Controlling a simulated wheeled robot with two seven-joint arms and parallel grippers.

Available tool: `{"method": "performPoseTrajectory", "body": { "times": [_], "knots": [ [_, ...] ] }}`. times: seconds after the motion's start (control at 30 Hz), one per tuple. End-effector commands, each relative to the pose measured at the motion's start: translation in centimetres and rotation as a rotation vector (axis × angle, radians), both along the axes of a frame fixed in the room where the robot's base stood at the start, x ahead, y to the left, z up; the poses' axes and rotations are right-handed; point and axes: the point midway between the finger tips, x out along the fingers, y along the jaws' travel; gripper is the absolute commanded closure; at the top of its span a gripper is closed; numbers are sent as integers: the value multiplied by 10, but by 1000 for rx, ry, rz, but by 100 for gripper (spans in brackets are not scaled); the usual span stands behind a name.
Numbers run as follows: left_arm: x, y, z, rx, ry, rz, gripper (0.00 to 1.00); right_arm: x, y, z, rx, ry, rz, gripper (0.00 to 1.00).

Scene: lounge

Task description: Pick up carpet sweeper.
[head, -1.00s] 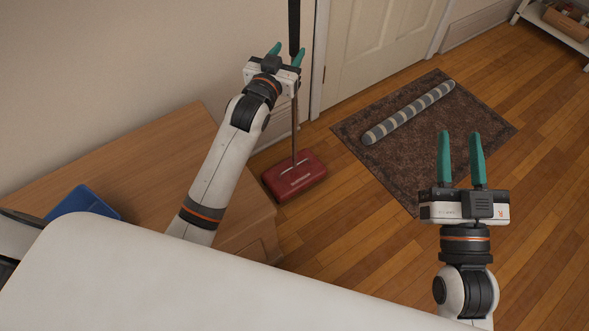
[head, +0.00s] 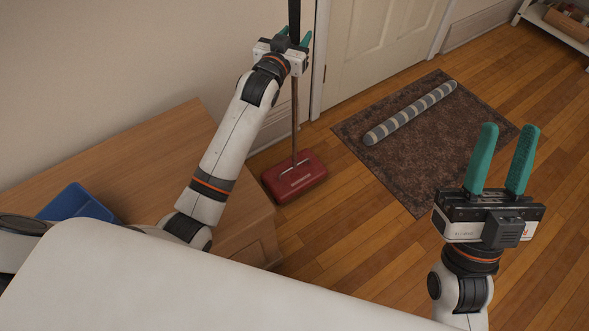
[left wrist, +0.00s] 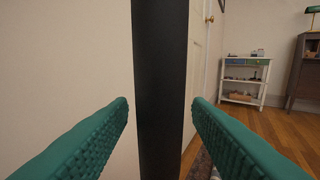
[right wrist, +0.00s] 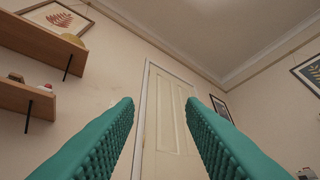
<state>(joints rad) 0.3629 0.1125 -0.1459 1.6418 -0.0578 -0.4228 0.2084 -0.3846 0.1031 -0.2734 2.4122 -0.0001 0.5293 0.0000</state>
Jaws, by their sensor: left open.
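The carpet sweeper has a red head (head: 296,181) on the floor by the wall and an upright handle with a black grip (head: 294,18). My left gripper (head: 294,38) is open at the handle's upper part. In the left wrist view, the black grip (left wrist: 160,90) stands upright between the two green fingers, with a gap visible on each side. My right gripper (head: 504,158) is open and empty, raised above the floor at the right. In the right wrist view, nothing is between its fingers (right wrist: 163,118).
A wooden cabinet (head: 150,160) with a blue tray (head: 78,203) stands at the left, under my left arm. A dark rug (head: 400,170) with a striped roll (head: 410,113) lies before the white door (head: 375,45). Wooden floor is open at the right.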

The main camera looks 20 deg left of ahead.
Motion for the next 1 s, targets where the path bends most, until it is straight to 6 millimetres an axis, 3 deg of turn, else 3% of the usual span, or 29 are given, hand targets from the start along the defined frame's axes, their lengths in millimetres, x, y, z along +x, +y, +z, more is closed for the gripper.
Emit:
{"method": "performPoseTrajectory", "body": {
  "times": [0.13,0.4,0.83,1.0],
  "knots": [
    [0,0,0,-1,0,0,55,0,0,0,0,1,0,64],
    [0,0,0,-1,0,0,99,0,0,0,-1,2,0,64],
    [0,0,9,-1,-11,-1,100,3,1,0,-5,17,0,64],
    [0,0,18,-1,-13,-1,100,15,2,-8,-34,110,-8,64]
  ]
}}
